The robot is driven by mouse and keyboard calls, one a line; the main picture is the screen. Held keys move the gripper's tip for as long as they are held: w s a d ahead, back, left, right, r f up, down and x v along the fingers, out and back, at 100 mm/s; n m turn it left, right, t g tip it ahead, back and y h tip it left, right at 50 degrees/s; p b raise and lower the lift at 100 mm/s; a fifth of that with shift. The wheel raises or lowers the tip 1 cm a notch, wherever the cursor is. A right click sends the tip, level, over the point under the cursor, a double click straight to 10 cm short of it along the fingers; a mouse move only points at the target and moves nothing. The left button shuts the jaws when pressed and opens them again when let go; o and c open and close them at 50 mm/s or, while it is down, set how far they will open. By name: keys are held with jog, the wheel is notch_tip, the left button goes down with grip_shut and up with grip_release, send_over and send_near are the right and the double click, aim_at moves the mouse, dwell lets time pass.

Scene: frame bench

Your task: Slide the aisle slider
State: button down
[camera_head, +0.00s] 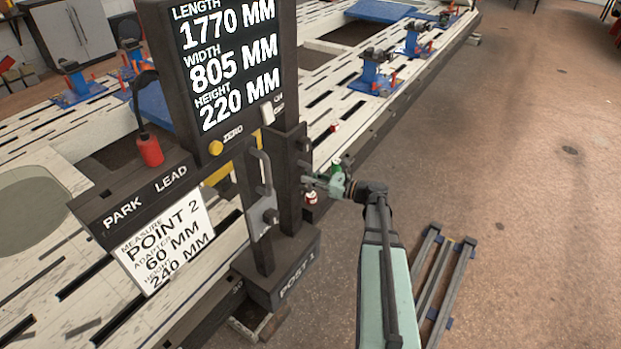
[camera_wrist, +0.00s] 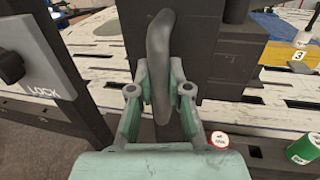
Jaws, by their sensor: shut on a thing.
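In the wrist view, my gripper (camera_wrist: 160,88) is shut on a dark grey upright handle (camera_wrist: 160,45), which passes between its two green fingers. The handle stands in front of a dark post (camera_wrist: 215,55). I take it to be the aisle slider's handle, but no label on it shows. In the head view, my gripper (camera_head: 322,181) reaches from the right to the right side of the post marked POST 1 (camera_head: 290,215); the gripped part is too small to make out clearly. A grey plate marked LOCK with a black knob (camera_wrist: 12,66) is left of the handle.
A display (camera_head: 228,60) reads length 1770, width 805, height 220 mm. A PARK LEAD panel (camera_head: 150,190) and a POINT 2 card (camera_head: 165,240) stand left. A red-and-white cap (camera_wrist: 218,141) and green can (camera_wrist: 304,150) are near my gripper. Open floor lies right, with a rack (camera_head: 448,275).

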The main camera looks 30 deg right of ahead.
aim_at(307, 140)
notch_tip(307, 140, up, 15)
jog(key=p, duration=0.9)
jog(key=c, duration=1.1)
grip_release()
jog(key=shift+f, duration=0.1)
jog(key=v, duration=1.2)
jog(key=shift+w, duration=0.1)
